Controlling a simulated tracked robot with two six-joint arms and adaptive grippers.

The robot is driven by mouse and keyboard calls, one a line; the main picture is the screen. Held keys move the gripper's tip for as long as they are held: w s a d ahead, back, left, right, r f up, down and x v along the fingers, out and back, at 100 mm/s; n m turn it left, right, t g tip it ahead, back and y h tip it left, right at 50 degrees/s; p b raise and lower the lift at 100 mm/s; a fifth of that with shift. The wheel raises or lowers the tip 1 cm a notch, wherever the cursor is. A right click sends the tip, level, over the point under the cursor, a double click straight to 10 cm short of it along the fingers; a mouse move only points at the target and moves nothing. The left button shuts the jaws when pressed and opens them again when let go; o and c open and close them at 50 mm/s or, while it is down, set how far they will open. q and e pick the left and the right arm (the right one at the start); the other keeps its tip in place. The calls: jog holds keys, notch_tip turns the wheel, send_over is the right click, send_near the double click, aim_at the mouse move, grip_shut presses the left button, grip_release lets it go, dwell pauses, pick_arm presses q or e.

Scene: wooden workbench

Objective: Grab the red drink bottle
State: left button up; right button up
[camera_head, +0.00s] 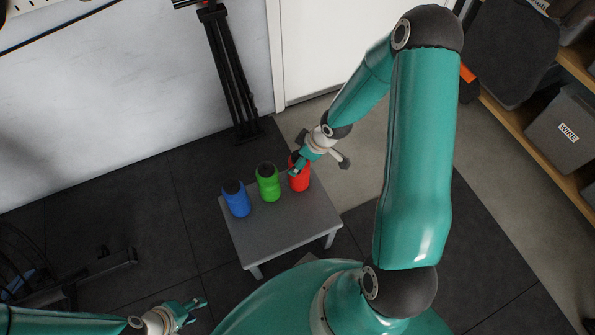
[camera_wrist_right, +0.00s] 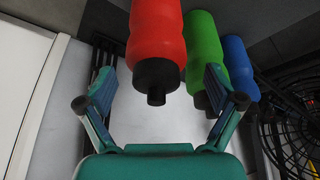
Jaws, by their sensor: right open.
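The red drink bottle (camera_head: 301,181) stands upright at the right end of a row on a small grey table (camera_head: 270,235). My right gripper (camera_head: 297,168) is at its top and partly covers it in the head view. In the right wrist view the red bottle (camera_wrist_right: 156,35) appears upside down, its dark cap between and beyond the open fingers of the right gripper (camera_wrist_right: 160,88). No finger is seen closed on it. My left gripper (camera_head: 192,310) is at the lower left, away from the table, with its fingers apart and empty.
A green bottle (camera_head: 268,184) and a blue bottle (camera_head: 236,199) stand to the left of the red one. A black tripod-like stand (camera_head: 232,80) is behind the table. A shelf with a grey bin (camera_head: 565,130) is at the right. The table's front part is clear.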

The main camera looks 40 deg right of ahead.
jog(key=f+b, duration=0.1)
jog(key=f, duration=0.1)
jog(key=shift+w+d+f+b, duration=0.1)
jog(key=shift+w+f+b, duration=0.2)
jog(key=shift+b, duration=0.1)
pick_arm(q)
jog(key=f, duration=0.2)
jog(key=shift+w+a+f, duration=0.1)
jog(key=shift+w+f, duration=0.1)
jog(key=shift+f, duration=0.2)
pick_arm(e)
jog(key=shift+c, duration=0.2)
grip_shut()
